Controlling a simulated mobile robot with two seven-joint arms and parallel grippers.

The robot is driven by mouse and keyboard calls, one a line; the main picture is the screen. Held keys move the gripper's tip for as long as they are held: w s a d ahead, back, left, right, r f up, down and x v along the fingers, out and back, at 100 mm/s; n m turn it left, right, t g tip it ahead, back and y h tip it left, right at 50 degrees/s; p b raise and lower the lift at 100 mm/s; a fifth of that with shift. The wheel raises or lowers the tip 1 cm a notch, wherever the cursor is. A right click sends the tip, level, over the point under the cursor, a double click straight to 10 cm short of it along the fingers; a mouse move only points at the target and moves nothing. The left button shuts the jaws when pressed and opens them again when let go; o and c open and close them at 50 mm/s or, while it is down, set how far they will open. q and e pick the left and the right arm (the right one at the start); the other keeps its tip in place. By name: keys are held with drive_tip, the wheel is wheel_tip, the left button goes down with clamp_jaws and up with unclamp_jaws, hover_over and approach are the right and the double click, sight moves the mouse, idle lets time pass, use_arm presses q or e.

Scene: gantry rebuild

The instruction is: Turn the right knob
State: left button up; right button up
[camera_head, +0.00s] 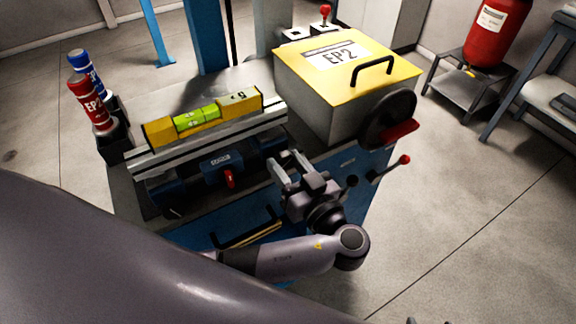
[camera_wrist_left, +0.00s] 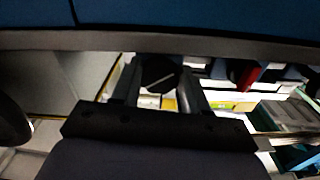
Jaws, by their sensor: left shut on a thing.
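My left gripper (camera_head: 287,163) reaches in over the front edge of the workbench, right of the blue vise (camera_head: 222,160). In the left wrist view a dark knob (camera_wrist_left: 159,75) with a pale line on its face sits between the two fingers, and the gripper is shut on it. The knob is hidden behind the gripper in the head view, and I cannot tell whether it is the right one. A small black round part (camera_head: 352,181) shows on the blue front just right of the gripper.
A yellow-lidded box (camera_head: 340,100) with a black handwheel (camera_head: 388,118) stands at the bench's right. A red-ball lever (camera_head: 404,160) sticks out at the front right. A yellow level (camera_head: 203,116) lies on a metal rail. Red and blue bottles (camera_head: 90,103) stand at the left.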

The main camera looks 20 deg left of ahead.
use_arm(q)
drive_tip(key=shift+m, duration=0.6)
drive_tip(key=o, duration=1)
drive_tip(key=shift+o, duration=0.2)
